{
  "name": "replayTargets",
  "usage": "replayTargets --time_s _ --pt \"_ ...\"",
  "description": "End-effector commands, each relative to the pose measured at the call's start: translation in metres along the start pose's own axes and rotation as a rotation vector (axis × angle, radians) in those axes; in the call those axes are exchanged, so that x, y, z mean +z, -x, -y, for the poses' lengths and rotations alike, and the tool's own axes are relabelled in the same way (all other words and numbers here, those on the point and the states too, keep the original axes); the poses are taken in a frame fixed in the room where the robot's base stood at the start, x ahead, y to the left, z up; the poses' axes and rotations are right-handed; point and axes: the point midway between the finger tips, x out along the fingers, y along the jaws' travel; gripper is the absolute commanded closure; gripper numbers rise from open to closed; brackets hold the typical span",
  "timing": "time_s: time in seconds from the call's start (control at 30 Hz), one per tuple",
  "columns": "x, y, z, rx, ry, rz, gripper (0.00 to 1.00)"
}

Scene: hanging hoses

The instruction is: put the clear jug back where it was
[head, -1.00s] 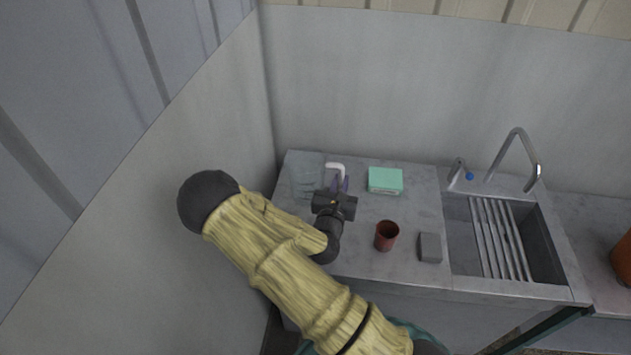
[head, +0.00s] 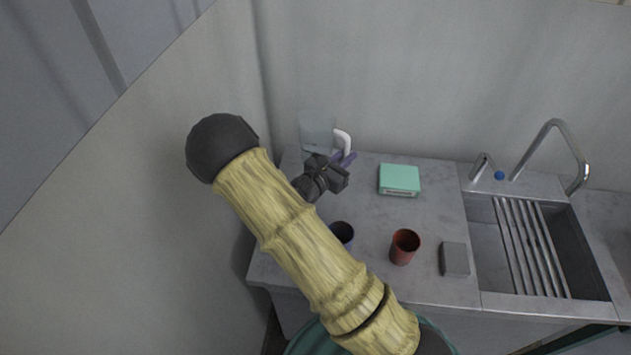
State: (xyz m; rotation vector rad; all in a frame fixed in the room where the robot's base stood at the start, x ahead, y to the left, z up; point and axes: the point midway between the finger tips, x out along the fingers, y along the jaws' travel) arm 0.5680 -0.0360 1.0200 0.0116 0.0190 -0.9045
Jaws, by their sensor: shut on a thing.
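The clear jug (head: 317,131) is faint and see-through, with a white handle (head: 343,142) on its right side. It shows at the back left of the counter, against the wall and above the counter's back edge, and looks raised. My gripper (head: 345,159) is at the handle, with its purple fingers shut on the jug there. The exact contact of the fingers and the jug's base are hard to make out.
On the grey counter (head: 375,275) stand a green box (head: 399,179), a dark blue cup (head: 345,234) partly behind my arm, a red cup (head: 404,247) and a grey block (head: 454,260). The sink (head: 486,238) with a rack and tap is at right. Walls close in behind and left.

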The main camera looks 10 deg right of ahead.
Motion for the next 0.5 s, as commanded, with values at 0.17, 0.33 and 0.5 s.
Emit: replayTargets --time_s 0.17,0.33,0.5 --pt "-0.003 0.000 0.000 0.000 0.001 0.001 1.00" --pt "-0.026 -0.002 0.001 0.000 0.004 0.001 1.00" --pt "-0.051 -0.002 0.001 -0.001 0.002 0.001 1.00"
